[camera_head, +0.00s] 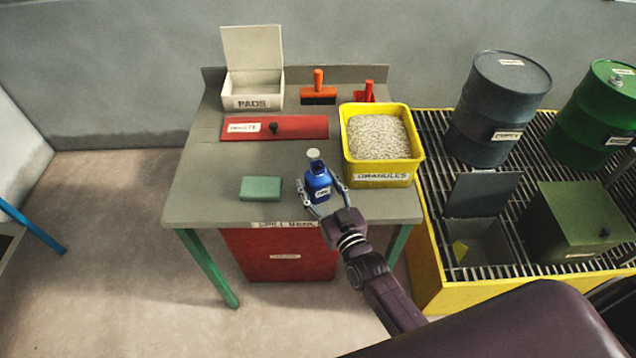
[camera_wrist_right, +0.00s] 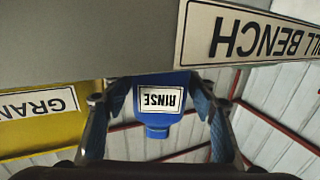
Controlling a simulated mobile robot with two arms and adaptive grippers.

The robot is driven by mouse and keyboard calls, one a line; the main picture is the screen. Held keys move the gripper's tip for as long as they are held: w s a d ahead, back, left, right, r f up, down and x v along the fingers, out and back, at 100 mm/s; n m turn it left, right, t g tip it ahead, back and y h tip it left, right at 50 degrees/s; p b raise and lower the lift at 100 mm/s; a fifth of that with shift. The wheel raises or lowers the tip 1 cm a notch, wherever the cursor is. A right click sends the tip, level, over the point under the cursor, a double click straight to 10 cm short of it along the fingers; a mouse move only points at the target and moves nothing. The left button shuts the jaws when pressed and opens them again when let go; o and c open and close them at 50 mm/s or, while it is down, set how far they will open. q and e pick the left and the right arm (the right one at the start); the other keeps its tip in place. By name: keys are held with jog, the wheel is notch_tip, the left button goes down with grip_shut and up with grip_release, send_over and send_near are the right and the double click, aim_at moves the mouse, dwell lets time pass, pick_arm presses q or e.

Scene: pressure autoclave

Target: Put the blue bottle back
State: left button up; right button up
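The blue bottle (camera_head: 318,184) stands upright near the front edge of the grey bench (camera_head: 215,190), with a white label. In the right wrist view the bottle (camera_wrist_right: 160,82) appears upside down, and its label reads RINSE. My right gripper (camera_head: 322,194) is at the bottle, with one finger on each side of it. In the right wrist view the gripper's fingers (camera_wrist_right: 160,112) show narrow gaps beside the bottle, so it looks open around it. A small pale disc (camera_head: 313,153) shows just behind the bottle's top. My left gripper is out of view.
A yellow granules tub (camera_head: 383,174) stands close to the right of the bottle. A green block (camera_head: 260,188) lies to its left. Behind are a red panel (camera_head: 300,128), a white PADS box (camera_head: 252,103) and an orange brush (camera_head: 318,92). The bench's left front is clear.

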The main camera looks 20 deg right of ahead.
jog(key=shift+o, duration=0.4)
jog(key=shift+r, duration=0.15)
jog(key=shift+s, duration=0.15)
jog(key=s+d+b, duration=0.1)
jog(key=s, duration=1)
jog(key=shift+s+d, duration=0.15)
jog(key=shift+s, duration=0.2)
